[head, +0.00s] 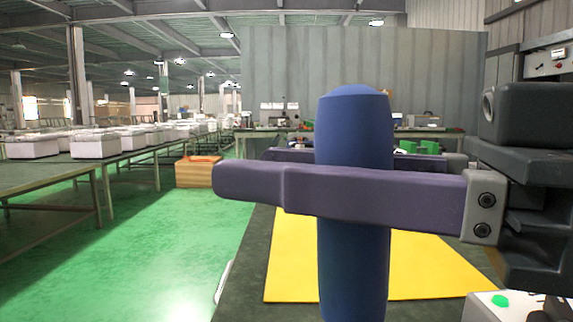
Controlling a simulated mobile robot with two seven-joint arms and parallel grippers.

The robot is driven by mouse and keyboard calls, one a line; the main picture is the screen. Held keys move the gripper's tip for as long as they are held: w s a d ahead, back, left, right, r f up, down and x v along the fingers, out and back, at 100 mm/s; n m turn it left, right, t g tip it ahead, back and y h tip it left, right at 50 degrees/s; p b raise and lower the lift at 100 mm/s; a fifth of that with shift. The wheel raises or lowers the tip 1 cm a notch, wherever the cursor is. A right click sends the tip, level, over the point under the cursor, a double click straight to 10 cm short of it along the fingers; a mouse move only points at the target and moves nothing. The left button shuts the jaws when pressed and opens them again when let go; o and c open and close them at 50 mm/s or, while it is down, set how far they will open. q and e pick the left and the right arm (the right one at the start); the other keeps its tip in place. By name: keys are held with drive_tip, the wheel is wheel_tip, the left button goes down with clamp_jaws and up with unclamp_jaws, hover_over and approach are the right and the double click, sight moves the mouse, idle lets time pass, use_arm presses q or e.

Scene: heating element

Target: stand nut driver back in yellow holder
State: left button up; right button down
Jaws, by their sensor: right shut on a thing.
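The nut driver (354,125) shows as a thick blue handle with a rounded top, standing upright close in front of the camera. My right gripper (246,167) comes in from the right and is shut on this handle, one purple finger in front of it and the other behind. The lower part of the driver runs out of the bottom of the picture, so its tip is hidden. I cannot make out a yellow holder; the yellow I see is a flat sheet. My left gripper is not in view.
The yellow sheet (290,262) lies on a dark table (245,292) behind the driver. A white device with a green button (500,301) is at the bottom right. Green floor (150,260) is open on the left, with benches and a wooden box (198,173) beyond.

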drive_tip(key=shift+d+r, duration=0.3)
drive_tip(key=shift+r, duration=0.25)
drive_tip(key=shift+a, duration=0.1)
drive_tip(key=shift+a, duration=0.1)
drive_tip(key=shift+a+b, duration=0.1)
drive_tip(key=shift+b, duration=0.4)
idle(0.6)
drive_tip(key=shift+b, duration=0.4)
idle(0.5)
drive_tip(key=shift+w+f, duration=0.1)
drive_tip(key=shift+f, duration=0.15)
